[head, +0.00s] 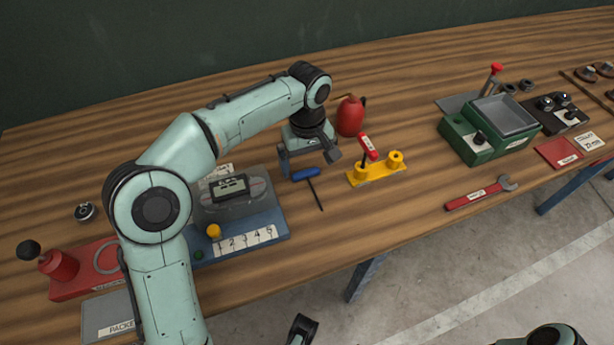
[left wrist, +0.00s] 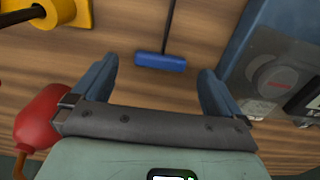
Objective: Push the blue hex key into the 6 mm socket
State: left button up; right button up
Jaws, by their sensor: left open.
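The blue hex key (head: 307,174) lies on the wooden bench, its dark shaft pointing toward the front edge. In the left wrist view its blue handle (left wrist: 160,61) lies across the space between my fingertips. My left gripper (head: 311,164) is open and empty, just behind the key's handle; its two fingers also show in the left wrist view (left wrist: 158,74). The yellow socket block (head: 378,176) stands to the right of the key. No size marks are readable.
A red bottle (head: 350,116) stands behind the yellow block. A red wrench (head: 480,195) and green box (head: 465,150) lie farther right. Bench between block and wrench is clear.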

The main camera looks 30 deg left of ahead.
aim_at(306, 174)
pick_arm(q)
notch_tip(306, 174, down, 4)
jog(key=shift+s+a+r+b, duration=0.1)
jog(key=shift+r+b, duration=0.05)
jog(key=shift+b, duration=0.2)
jog(key=shift+r, duration=0.1)
jog(key=c, duration=1)
jog(key=shift+c, duration=0.2)
jog(key=shift+r, duration=0.1)
